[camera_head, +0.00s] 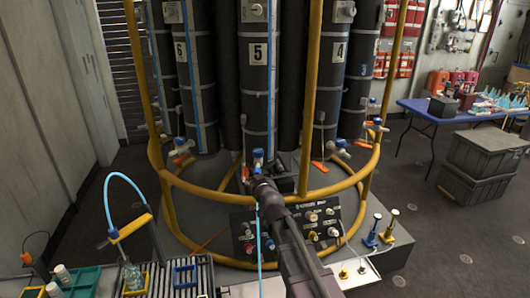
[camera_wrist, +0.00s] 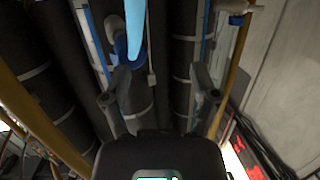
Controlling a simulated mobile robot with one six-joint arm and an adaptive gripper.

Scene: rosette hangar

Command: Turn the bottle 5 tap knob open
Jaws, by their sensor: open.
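Bottle 5 (camera_head: 257,85) is a tall dark cylinder with a white "5" label, standing between bottles 6 and 4. Its blue tap knob (camera_head: 257,154) sits low at its front. My gripper (camera_head: 258,178) is at the end of my arm, just below and in front of this knob in the head view. In the wrist view my gripper (camera_wrist: 160,78) has its two fingers spread, with nothing between them. A blue tap part (camera_wrist: 122,47) shows just beyond the left fingertip, partly crossed by a light blue strip; I cannot tell whether they touch.
A yellow rail (camera_head: 215,189) rings the bottles, and my arm reaches across it. Bottle 6 (camera_head: 182,85) and bottle 4 (camera_head: 335,85) stand close by. A black valve panel (camera_head: 315,222) is beneath. A blue table (camera_head: 430,112) and grey crates (camera_head: 485,150) stand right.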

